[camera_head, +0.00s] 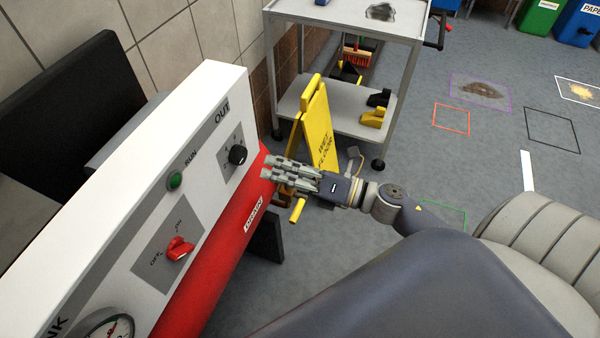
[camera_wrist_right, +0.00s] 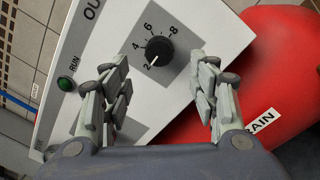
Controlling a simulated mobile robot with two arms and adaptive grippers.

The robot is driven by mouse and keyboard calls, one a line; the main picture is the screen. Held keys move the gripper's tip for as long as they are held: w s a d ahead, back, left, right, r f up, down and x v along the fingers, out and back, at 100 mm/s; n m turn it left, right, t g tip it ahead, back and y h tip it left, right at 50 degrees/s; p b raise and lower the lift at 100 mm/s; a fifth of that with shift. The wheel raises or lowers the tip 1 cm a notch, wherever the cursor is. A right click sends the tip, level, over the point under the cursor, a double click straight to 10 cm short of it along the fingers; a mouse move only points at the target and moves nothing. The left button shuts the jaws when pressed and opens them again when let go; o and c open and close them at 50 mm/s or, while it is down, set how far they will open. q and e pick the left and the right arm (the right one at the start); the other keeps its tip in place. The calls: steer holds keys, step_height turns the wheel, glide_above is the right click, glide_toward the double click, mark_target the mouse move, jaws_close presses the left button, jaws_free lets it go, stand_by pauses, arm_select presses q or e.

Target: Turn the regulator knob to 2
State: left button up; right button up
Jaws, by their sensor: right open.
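The regulator knob (camera_wrist_right: 158,50) is black and sits on a grey dial plate marked 2, 4, 6 and 8. Its pale pointer mark appears to face the lower left, close to the 2. In the head view the knob (camera_head: 238,155) is on the white panel (camera_head: 213,88), below the word OUT. My right gripper (camera_head: 268,168) is just right of the knob in that view. In the right wrist view its two fingers (camera_wrist_right: 161,88) are spread wide and empty, with the knob ahead between them and untouched. My left gripper is not in view.
A green RUN button (camera_head: 175,180) and a red OFF/ON switch (camera_head: 180,248) share the panel. The red tank (camera_head: 215,255) lies along it. A yellow wet floor sign (camera_head: 318,130) and a grey cart (camera_head: 345,25) stand behind my right gripper.

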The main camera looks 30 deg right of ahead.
steer(key=shift+v, duration=2.45)
